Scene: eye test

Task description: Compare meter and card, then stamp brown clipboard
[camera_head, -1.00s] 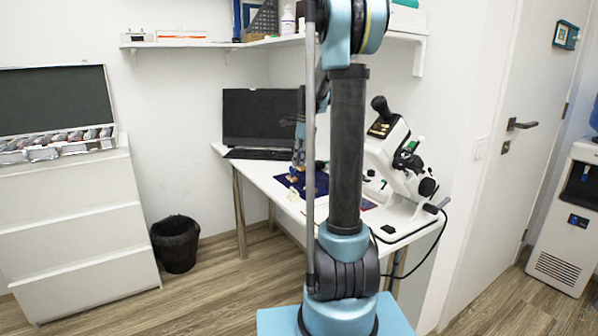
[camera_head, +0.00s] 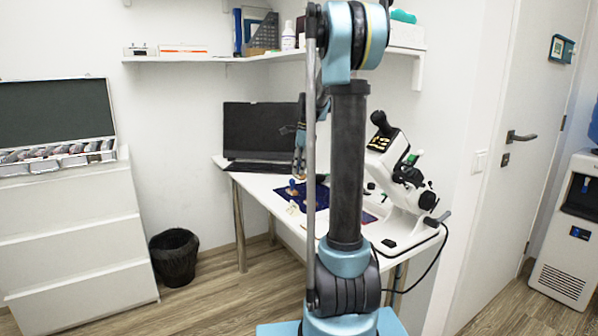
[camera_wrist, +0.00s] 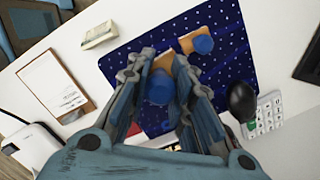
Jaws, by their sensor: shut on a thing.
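My gripper (camera_wrist: 165,95) is shut on a blue-knobbed stamp (camera_wrist: 160,88) with a tan wooden part, above the dark blue dotted mat (camera_wrist: 228,22). A second blue-topped wooden stamp (camera_wrist: 203,45) is on the mat, just beyond the fingers. The brown clipboard (camera_wrist: 87,107) with a white sheet lies on the white table at left in the wrist view. In the head view, my gripper (camera_head: 300,165) is over the table, partly hidden by my arm. I cannot pick out the meter or card with certainty; a white keypad with a green key (camera_wrist: 265,114) shows at right.
A black knob (camera_wrist: 242,100) stands beside the keypad, close to my right finger. A small pale box (camera_wrist: 98,36) lies by the mat.

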